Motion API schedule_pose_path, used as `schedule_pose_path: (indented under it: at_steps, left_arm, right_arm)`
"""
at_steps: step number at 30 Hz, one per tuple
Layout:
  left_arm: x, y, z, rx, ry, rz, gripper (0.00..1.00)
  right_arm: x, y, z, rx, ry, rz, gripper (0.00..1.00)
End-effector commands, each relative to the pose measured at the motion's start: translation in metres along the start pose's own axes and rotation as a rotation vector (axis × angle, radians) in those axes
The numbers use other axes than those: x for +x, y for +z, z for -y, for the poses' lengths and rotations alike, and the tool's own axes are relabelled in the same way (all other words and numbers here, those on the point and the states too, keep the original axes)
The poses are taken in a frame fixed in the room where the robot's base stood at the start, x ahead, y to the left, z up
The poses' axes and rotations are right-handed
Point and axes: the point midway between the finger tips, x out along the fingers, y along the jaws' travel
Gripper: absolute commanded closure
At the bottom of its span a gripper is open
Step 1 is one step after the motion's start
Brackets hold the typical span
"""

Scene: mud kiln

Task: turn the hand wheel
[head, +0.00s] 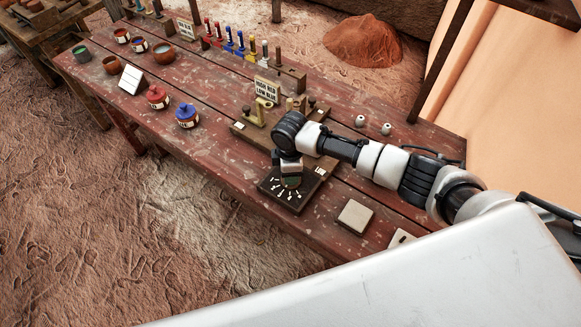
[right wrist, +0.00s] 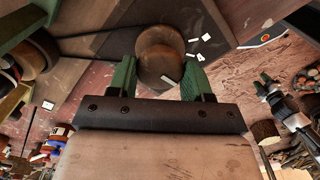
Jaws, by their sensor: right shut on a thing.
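The hand wheel (right wrist: 160,53) shows in the right wrist view as a round, brown, knob-like disc between two green fingers. My right gripper (right wrist: 160,82) is shut on it. In the head view my right gripper (head: 291,184) points down over a dark square plate (head: 303,204) with white tick marks around the wheel. There the gripper hides most of the wheel. The white marks also show beside the wheel in the right wrist view.
The plate lies near the front edge of a long reddish wooden table (head: 215,150). A beige square block (head: 354,216) sits to its right. A wooden fixture with a sign (head: 267,88) stands behind. A blue pot (head: 187,116) and a red pot (head: 157,97) stand left.

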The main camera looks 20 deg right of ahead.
Motion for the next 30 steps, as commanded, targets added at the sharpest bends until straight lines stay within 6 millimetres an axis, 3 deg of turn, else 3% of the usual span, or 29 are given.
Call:
schedule_pose_path:
  at_steps: [30]
  left_arm:
    - [0.0033,0.0017,-0.0004,-0.001,0.000,0.002,0.57]
  right_arm:
    - [-0.0005,0.0001,0.0006,-0.890,0.003,-0.002,0.74]
